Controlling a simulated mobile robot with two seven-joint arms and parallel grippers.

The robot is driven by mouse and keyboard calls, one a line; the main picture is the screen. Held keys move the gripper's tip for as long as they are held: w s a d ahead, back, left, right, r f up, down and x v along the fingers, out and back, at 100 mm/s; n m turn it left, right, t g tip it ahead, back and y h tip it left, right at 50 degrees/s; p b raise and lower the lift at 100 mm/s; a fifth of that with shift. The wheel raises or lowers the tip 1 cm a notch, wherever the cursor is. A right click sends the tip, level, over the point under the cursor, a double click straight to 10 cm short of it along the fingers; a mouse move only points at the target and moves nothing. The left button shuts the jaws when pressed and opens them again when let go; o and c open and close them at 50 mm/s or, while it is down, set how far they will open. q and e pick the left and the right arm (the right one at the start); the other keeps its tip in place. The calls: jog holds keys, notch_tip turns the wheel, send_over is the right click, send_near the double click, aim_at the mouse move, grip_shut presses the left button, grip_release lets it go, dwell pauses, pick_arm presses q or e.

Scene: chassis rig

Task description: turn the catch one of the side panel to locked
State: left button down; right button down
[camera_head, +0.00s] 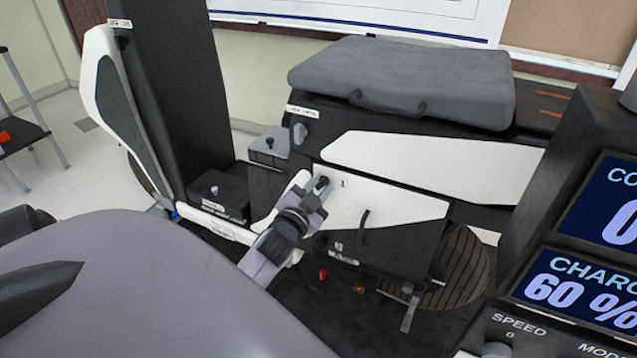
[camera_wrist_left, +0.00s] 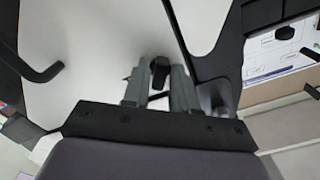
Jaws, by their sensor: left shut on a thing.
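The side panel (camera_head: 405,208) is a white and black plate low on the side of the chassis, with a dark handle (camera_head: 363,228) on it. Catch one (camera_head: 323,180) is a small dark knob at the panel's upper left, beside a printed "1". My left gripper (camera_head: 318,190) is at this knob and hides part of it. In the left wrist view the black knob (camera_wrist_left: 159,70) sits between the two grey fingertips, and the gripper (camera_wrist_left: 158,85) is shut on it. Which way the catch is turned is hard to tell. My right gripper is not in view.
A grey seat (camera_head: 400,82) tops the chassis above a longer white panel (camera_head: 430,165). A tall dark upright with a white edge (camera_head: 112,95) stands at the left. A console with blue displays (camera_head: 585,285) fills the right side. A wheel (camera_head: 460,270) is below the panel.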

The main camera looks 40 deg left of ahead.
pick_arm(q)
jog(key=n+p, duration=0.2)
jog(key=n, duration=0.3)
jog(key=shift+r+p, duration=0.1)
jog(key=shift+p, duration=0.25)
jog(key=shift+n+p, duration=0.4)
jog(key=shift+n, duration=0.5)
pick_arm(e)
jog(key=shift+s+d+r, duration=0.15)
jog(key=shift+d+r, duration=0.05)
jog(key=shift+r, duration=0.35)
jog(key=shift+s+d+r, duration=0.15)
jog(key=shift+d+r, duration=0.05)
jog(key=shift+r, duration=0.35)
pick_arm(q)
jog(key=c, duration=1.1)
grip_release()
jog(key=shift+s, duration=0.1)
